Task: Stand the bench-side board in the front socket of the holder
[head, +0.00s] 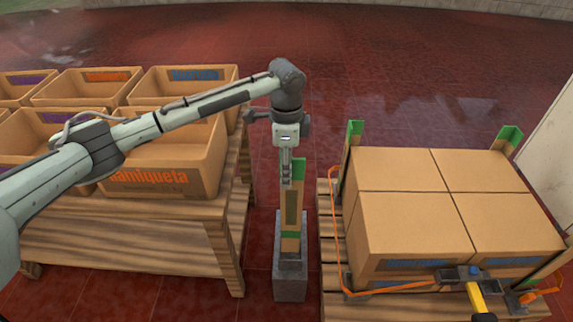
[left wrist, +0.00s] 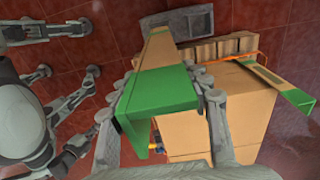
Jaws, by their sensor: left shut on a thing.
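The board (head: 291,208) is a narrow tan plank with green near both ends and a darker strip along its middle. My left gripper (head: 286,178) is shut on it near its green top and holds it roughly upright. In the left wrist view the gripper's fingers (left wrist: 168,92) lie on either side of the board's green end (left wrist: 158,98). The holder (head: 290,287) is a grey block on the floor below. The board's lower end overlaps the holder in the head view; I cannot tell whether it is in a socket. My right gripper is not in view.
A wooden bench (head: 140,228) with several cardboard bins stands left. A pallet (head: 328,240) with stacked cartons (head: 420,220), green-tipped corner boards (head: 352,142), an orange strap (head: 340,262) and a yellow-handled tool (head: 477,296) is right. The holder stands in the red-floored gap between.

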